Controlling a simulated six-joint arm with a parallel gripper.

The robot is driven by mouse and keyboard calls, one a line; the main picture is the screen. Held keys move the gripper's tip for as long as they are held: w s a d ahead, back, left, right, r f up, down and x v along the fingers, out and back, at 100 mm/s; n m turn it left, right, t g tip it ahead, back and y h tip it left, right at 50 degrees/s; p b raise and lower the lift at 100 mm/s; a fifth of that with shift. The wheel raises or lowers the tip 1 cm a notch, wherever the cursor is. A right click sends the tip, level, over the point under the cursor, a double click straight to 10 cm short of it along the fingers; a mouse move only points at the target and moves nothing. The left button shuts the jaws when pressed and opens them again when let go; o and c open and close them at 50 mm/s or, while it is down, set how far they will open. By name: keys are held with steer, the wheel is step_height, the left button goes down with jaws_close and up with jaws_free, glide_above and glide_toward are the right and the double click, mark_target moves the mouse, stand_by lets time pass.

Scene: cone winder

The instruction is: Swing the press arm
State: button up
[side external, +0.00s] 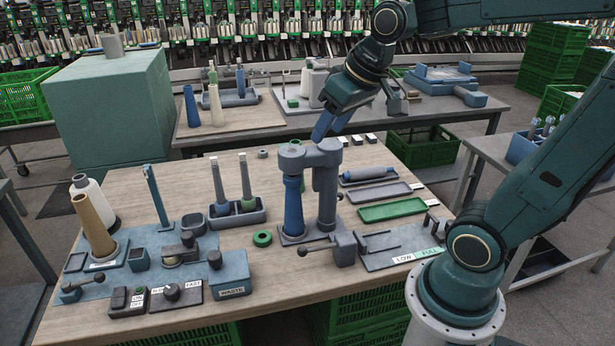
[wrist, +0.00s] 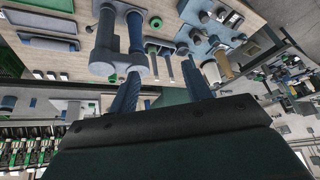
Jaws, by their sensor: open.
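The press arm (side external: 310,153) is a grey bar on top of a grey upright column (side external: 326,195). Its other end lies over a blue cone (side external: 293,205) standing on the press base. My gripper (side external: 332,124) is just above and behind the press arm, pointing down, with blue fingers apart and nothing between them. In the wrist view the press arm (wrist: 118,65) is beside the left finger of my gripper (wrist: 161,71), not between the fingers. I cannot tell whether that finger touches it. A lever with a dark ball end (side external: 318,248) is at the press's foot.
Two grey-tipped spindles (side external: 245,180) stand in a tray left of the press. A green ring (side external: 262,238) lies in front. Green (side external: 391,209) and grey trays lie right. A blue plate (side external: 140,262) with a tan cone (side external: 93,225) and a WASTE box (side external: 230,278) fill the left.

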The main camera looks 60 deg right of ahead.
steer(key=w+d+f+m, duration=0.1)
steer(key=w+d+f, duration=0.1)
steer(key=d, duration=0.3)
steer(key=w+d+f+m, duration=0.1)
steer(key=w+d+f, duration=0.1)
steer(key=w+d, duration=0.3)
steer(key=w+d+f+m, duration=0.1)
steer(key=w+d+f, duration=0.1)
steer(key=w+d, duration=0.2)
steer(key=shift+d+m, duration=0.3)
steer(key=shift+d, duration=0.25)
steer(key=s+d+f+m+g, duration=0.1)
steer(key=s+d+f+m, duration=0.1)
steer(key=d+f, duration=0.4)
steer(key=s+d+f+m+g+y, duration=0.1)
steer(key=s+d+f+m+g, duration=0.1)
steer(key=d+f, duration=0.5)
step_height(320, 180, down, 2)
steer(key=shift+s+m+g+y, duration=0.3)
steer(key=shift+s+m, duration=0.1)
steer(key=shift+m, duration=0.4)
steer(key=shift+f, duration=0.2)
steer(key=f, duration=0.4)
steer(key=w+a+f, duration=0.1)
steer(key=f, duration=0.3)
steer(key=w+f, duration=0.1)
steer(key=f, duration=0.4)
steer(key=shift+w+a, duration=0.1)
steer(key=shift+a, duration=0.15)
jaws_close()
